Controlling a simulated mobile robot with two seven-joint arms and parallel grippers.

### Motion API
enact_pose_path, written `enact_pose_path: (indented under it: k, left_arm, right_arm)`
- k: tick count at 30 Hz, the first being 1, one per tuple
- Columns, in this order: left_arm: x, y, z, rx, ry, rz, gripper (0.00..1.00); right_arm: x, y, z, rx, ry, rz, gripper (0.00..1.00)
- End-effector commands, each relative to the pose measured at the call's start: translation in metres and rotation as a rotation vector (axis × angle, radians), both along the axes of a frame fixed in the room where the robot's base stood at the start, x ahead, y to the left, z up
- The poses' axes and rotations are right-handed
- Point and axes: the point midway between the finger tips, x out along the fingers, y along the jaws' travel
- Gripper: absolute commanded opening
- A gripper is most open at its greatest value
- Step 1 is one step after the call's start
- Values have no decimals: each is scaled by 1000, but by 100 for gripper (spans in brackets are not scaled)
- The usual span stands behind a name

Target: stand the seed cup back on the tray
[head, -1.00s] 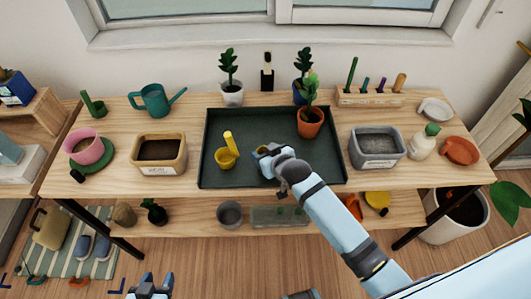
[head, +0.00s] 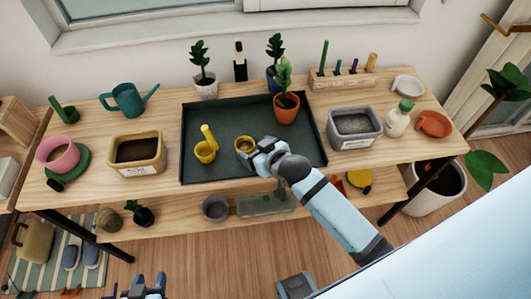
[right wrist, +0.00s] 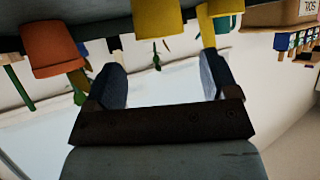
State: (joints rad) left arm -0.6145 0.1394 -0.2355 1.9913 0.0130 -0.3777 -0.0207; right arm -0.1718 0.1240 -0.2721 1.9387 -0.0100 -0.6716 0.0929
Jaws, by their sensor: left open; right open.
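A yellow cup (head: 244,145), which I take to be the seed cup, stands upright on the dark green tray (head: 255,172), its round opening facing up. My right gripper (head: 261,149) is open just right of this cup. In the right wrist view the picture is inverted; the open fingers (right wrist: 163,72) are spread and empty, with the cup (right wrist: 157,18) beyond them, apparently clear of them. A second yellow cup (head: 205,152) with a yellow stick-like piece stands to its left on the tray. My left gripper (head: 138,287) is open and empty at the bottom of the head view.
A plant in an orange pot (head: 286,110) stands at the tray's back right. A soil box (head: 137,153) is left of the tray and a grey bin (head: 354,127) right of it. A teal watering can (head: 127,99) stands behind left. The tray's back left is clear.

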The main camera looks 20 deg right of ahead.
Motion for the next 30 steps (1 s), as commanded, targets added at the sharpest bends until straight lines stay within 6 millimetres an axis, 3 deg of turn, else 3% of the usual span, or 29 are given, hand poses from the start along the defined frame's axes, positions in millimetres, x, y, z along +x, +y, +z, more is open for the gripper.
enact_pose_path:
  k: [3,10,14,18,21,25,30]
  left_arm:
    - [0,0,1,-1,-2,0,48]
    - [1,0,3,-1,-4,0,48]
    - [1,0,3,-1,-4,0,48]
    - [1,0,3,-1,-4,1,48]
    - [1,0,3,-1,-4,1,48]
    - [1,0,3,-1,-4,1,48]
    - [1,0,2,0,-2,1,48]
  right_arm:
    - [-21,-5,12,0,0,0,80]
    - [-43,-10,20,-1,3,0,80]
    - [-75,-11,-11,-1,30,10,80]
    - [-132,-11,-60,0,65,26,80]
    - [-166,-12,-83,0,80,33,80]
    - [-187,-13,-95,-2,85,36,80]
    - [-188,-13,-96,-2,83,37,80]
